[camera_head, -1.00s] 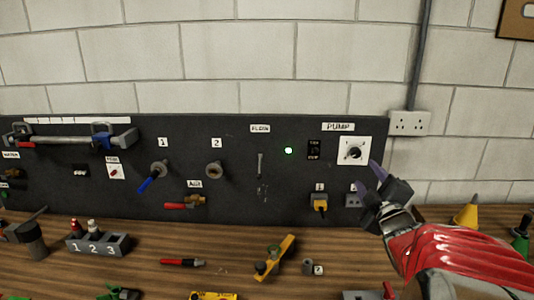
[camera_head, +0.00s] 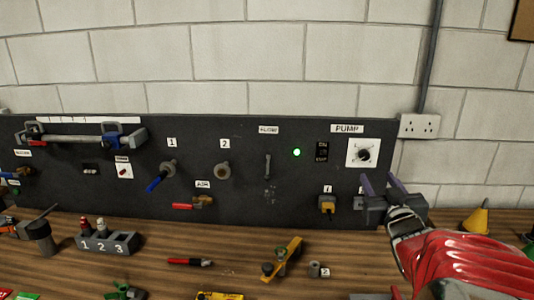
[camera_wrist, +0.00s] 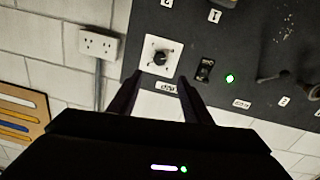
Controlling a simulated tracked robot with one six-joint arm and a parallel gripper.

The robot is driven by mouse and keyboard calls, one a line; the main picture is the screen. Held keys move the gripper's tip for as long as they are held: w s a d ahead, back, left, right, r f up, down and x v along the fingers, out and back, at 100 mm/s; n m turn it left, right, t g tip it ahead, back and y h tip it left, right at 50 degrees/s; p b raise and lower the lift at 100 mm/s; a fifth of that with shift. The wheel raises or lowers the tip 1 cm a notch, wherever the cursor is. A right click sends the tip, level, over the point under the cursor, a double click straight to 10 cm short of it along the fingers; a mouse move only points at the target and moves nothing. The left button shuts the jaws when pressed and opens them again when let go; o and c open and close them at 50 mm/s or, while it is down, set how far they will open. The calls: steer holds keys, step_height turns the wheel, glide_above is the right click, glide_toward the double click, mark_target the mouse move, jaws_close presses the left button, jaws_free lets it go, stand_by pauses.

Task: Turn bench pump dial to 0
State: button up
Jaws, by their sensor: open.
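The dial's markings are too small to read. My gripper (camera_head: 379,184) is open and empty, below and slightly right of the dial, apart from it in the head view. Its two fingers also show in the wrist view (camera_wrist: 156,88).
A black rocker switch (camera_head: 322,152) and a lit green lamp (camera_head: 297,152) sit left of the dial. A yellow plug (camera_head: 327,204) is below. A wall socket (camera_head: 419,125) is to the right. The bench holds several tools and a numbered block (camera_head: 107,243).

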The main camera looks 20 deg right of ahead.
mark_target(365, 157)
steer(key=shift+x, duration=6.9)
steer(key=shift+c, duration=0.7)
steer(key=c, duration=0.9)
